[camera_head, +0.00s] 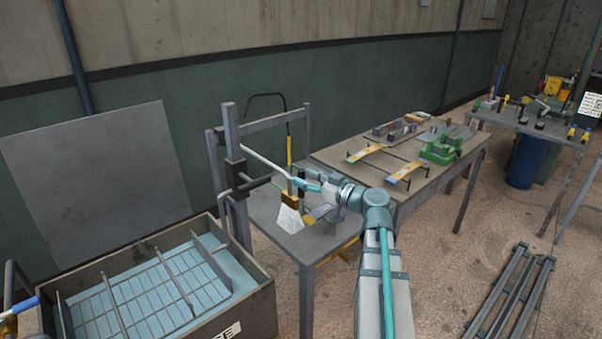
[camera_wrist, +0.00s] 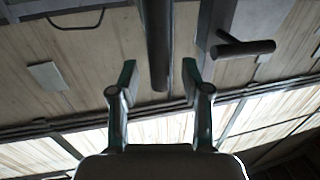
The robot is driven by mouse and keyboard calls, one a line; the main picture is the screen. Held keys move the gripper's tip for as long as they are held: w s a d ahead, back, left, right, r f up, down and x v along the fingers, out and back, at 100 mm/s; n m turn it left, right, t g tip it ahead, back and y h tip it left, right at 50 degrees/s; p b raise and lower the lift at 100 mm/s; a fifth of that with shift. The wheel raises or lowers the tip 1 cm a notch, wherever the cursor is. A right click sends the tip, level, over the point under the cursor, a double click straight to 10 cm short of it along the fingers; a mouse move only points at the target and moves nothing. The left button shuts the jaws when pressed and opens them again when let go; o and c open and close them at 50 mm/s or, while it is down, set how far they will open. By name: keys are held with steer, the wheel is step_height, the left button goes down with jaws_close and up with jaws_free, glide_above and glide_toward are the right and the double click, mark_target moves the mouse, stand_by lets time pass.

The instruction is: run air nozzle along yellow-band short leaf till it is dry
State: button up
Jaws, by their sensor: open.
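My gripper (camera_head: 302,185) is at the upright frame on the small table. In the wrist view its two fingers (camera_wrist: 160,70) are apart, with a dark rod (camera_wrist: 157,40) showing between them; contact cannot be told. In the head view a long pale rod (camera_head: 268,163) runs from the frame toward my gripper. Below the fingers a yellow block (camera_head: 290,200) has a pale, see-through cone (camera_head: 289,219) under it. I cannot tell which piece is the air nozzle. Two leaves with coloured ends, a yellow-green one (camera_head: 365,153) and a yellow-blue one (camera_head: 405,172), lie on the long bench. The short leaf cannot be singled out.
The frame's grey post (camera_head: 229,150) stands close left of my gripper. A wooden crate with a blue divided inside (camera_head: 262,302) is at the lower left. A green vise-like tool (camera_head: 442,148) sits on the bench (camera_head: 470,147). Steel bars (camera_head: 515,290) lie on the right floor.

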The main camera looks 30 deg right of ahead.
steer(key=shift+x, duration=1)
jaws_close()
